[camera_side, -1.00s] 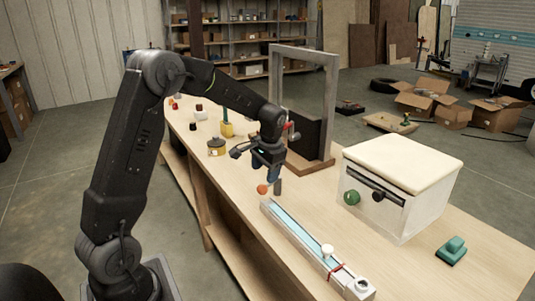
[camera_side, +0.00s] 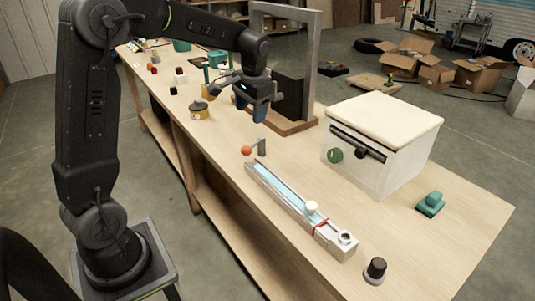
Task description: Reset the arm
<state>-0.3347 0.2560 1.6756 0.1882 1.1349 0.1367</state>
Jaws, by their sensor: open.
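My gripper (camera_side: 250,108) hangs above the wooden workbench (camera_side: 290,190), in front of the grey upright frame (camera_side: 311,75). It points down, with its fingers apart and nothing seen between them. The orange ball (camera_side: 246,150) and a small grey peg (camera_side: 262,147) are on the bench below and apart from it. The fingertips are small and partly dark in this view.
A white box (camera_side: 378,145) with a green knob stands right of a long blue-and-white rail (camera_side: 298,205). A yellow tin (camera_side: 199,110) is left of the gripper. A teal block (camera_side: 431,204) and a black knob (camera_side: 376,270) are near the right end.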

